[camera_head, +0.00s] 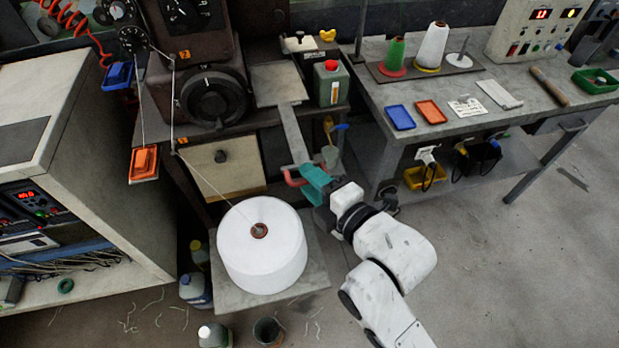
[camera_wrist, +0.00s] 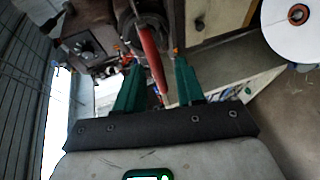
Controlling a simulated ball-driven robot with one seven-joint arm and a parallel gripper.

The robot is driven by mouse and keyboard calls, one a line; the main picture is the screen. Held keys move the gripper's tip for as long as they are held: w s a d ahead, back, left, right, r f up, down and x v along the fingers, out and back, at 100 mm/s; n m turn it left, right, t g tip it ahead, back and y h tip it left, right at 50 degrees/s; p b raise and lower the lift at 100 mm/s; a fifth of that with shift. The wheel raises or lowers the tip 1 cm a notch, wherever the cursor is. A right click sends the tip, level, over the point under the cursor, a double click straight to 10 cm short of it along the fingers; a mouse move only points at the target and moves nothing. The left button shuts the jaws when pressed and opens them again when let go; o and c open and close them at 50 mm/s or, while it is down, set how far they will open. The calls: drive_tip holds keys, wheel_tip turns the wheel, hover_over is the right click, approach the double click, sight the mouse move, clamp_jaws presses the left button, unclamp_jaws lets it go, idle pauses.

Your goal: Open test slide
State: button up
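The slide appears to be the narrow grey metal strip (camera_head: 294,135) running forward from a flat plate on the machine bench, with a red handle (camera_head: 291,178) at its near end. The red handle also shows in the wrist view (camera_wrist: 152,58). My gripper (camera_head: 311,180) has teal fingers and is at the handle, from the right in the head view. In the wrist view the fingers (camera_wrist: 157,68) are apart, and the handle lies between them in the picture, with gaps on both sides. I cannot tell whether the handle is fully between the fingertips in depth.
A large white yarn spool (camera_head: 262,245) stands on a low grey platform below the handle. A beige drawer (camera_head: 225,168) with a dark knob is to the left. A green bottle with a red cap (camera_head: 331,84) stands on the bench. Open floor lies to the right.

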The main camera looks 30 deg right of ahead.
drive_tip(key=v, duration=0.9)
drive_tip(key=shift+s+b, duration=0.25)
drive_tip(key=shift+b, duration=0.2)
drive_tip(key=s+d+f+m+g+h, duration=0.1)
drive_tip(key=s+d+f+m+g, duration=0.1)
drive_tip(key=f+m+g, duration=0.4)
drive_tip(key=s+d+f+m+g+h, duration=0.1)
drive_tip(key=d+f+m, duration=0.15)
drive_tip(key=f, duration=0.45)
drive_tip(key=s+d+f+m+g, duration=0.1)
drive_tip(key=s+f+m+g, duration=0.6)
drive_tip(key=s+m, duration=0.3)
drive_tip(key=shift+d+f+g, duration=0.15)
drive_tip(key=shift+f+g, duration=0.1)
drive_tip(key=shift+g, duration=0.05)
